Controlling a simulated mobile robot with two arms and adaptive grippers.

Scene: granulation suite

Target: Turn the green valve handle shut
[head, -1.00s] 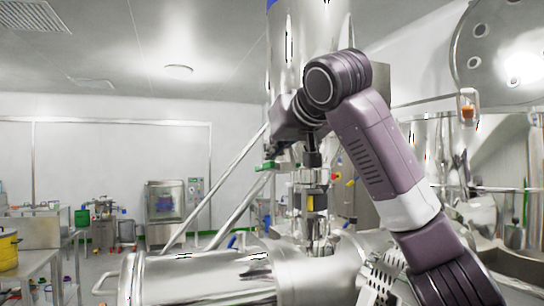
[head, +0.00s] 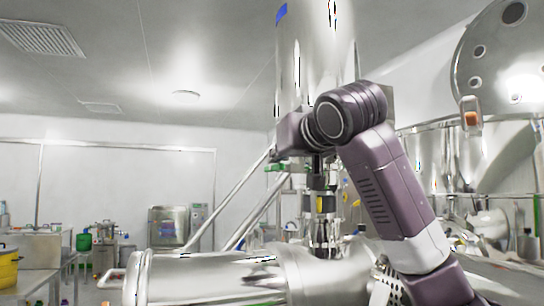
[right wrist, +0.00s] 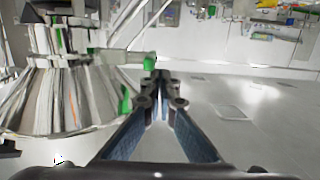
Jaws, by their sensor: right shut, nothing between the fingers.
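The green valve handle (head: 278,167) shows as a small green piece beside the steel pipework, just below my right wrist. In the right wrist view a green tip (right wrist: 150,61) on a pale bar lies close to the fingertips, and another green piece (right wrist: 126,100) is just left of the fingers. I cannot tell whether they touch. My right gripper (head: 274,155) is small and partly hidden by its own wrist in the head view. In the right wrist view its fingers (right wrist: 162,80) are together and empty. My left gripper is not in view.
A steel column (head: 315,60) rises behind my right arm. A horizontal steel vessel (head: 205,280) lies below in front. A pipe fitting with a yellow mark (head: 320,203) stands under the wrist. A yellow container (head: 8,270) is at far left.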

